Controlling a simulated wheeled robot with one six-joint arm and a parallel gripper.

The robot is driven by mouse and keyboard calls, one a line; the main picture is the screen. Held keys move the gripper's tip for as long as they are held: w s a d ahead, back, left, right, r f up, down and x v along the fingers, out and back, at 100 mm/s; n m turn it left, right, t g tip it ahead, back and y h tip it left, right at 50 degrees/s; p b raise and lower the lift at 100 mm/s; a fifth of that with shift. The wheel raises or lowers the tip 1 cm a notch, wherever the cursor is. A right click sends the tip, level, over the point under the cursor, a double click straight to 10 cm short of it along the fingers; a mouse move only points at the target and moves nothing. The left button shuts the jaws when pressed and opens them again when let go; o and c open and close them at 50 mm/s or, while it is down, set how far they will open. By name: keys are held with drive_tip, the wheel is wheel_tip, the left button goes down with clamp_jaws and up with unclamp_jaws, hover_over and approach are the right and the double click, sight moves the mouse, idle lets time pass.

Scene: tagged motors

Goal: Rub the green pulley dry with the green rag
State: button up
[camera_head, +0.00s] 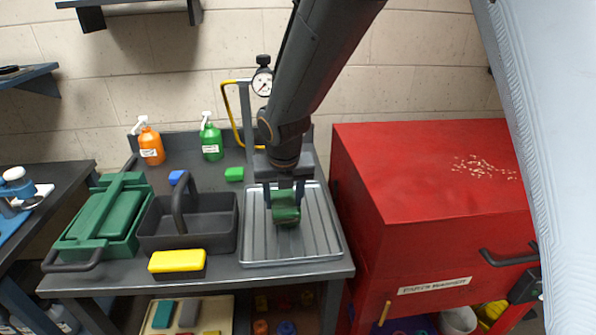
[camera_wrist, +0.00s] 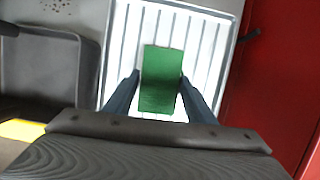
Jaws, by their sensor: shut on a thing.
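My gripper (camera_head: 285,193) points down over the ribbed grey drip tray (camera_head: 325,235) on the bench. It is shut on a green rag (camera_head: 286,208), which looks like a folded block. In the wrist view the rag (camera_wrist: 161,78) sits between the two fingers of my gripper (camera_wrist: 160,90), with the tray ribs behind it. I cannot tell whether the rag touches the tray. I cannot make out a green pulley; something under the rag is hidden.
Left of the tray stand a dark caddy (camera_head: 220,232), a yellow-topped sponge (camera_head: 177,262) and a green toolbox (camera_head: 75,236). A gauge stand (camera_head: 247,110) is behind my arm. A red cabinet (camera_head: 420,180) borders the right.

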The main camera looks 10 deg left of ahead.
drive_tip(key=shift+s+a, duration=0.25)
drive_tip(key=shift+a, duration=0.8)
drive_tip(key=shift+d+p, duration=0.3)
drive_tip(key=shift+w+d+p, duration=0.25)
drive_tip(key=shift+d+p, duration=0.2)
drive_tip(key=shift+d, duration=0.5)
drive_tip(key=shift+w+d+p, duration=0.2)
drive_tip(key=shift+d+p, duration=0.2)
drive_tip(key=shift+d, duration=0.55)
drive_tip(key=shift+w+d+p, duration=0.25)
drive_tip(key=shift+d+p, duration=0.2)
drive_tip(key=shift+d, duration=0.5)
wheel_tip(320, 180, up, 3)
drive_tip(key=p, duration=0.2)
drive_tip(key=shift+a+r+p, duration=0.15)
drive_tip(key=shift+r+p, duration=0.05)
drive_tip(key=shift+p, duration=0.15)
wheel_tip(320, 180, up, 5)
drive_tip(key=p, duration=0.4)
drive_tip(key=shift+f, duration=0.2)
